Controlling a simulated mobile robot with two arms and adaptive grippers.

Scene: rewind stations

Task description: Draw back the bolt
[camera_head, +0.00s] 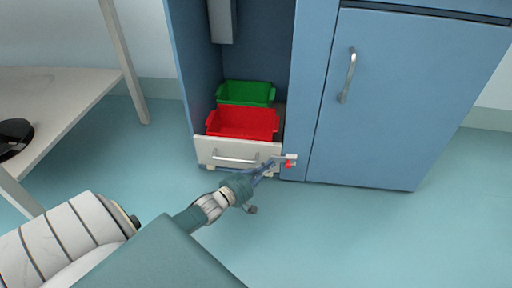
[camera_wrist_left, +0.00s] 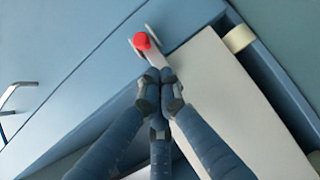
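The bolt (camera_head: 291,157) is a small pale piece with a red knob (camera_head: 288,165). It sits at the right end of the white drawer front (camera_head: 212,151), by the cabinet's middle post. In the left wrist view the red knob (camera_wrist_left: 142,41) lies just beyond my fingertips, and a pale bar of the bolt (camera_wrist_left: 153,58) runs from it toward them. My left gripper (camera_head: 272,168) is at the bolt; in the wrist view its fingers (camera_wrist_left: 159,84) are drawn together. I cannot tell whether the bar is between them. My right gripper is out of view.
A red bin (camera_head: 243,124) and a green bin (camera_head: 246,92) stand above the drawer front in the open bay. The blue cabinet door (camera_head: 410,100) with a metal handle (camera_head: 348,76) is to the right. A pale table (camera_head: 60,100) stands left. Floor in front is clear.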

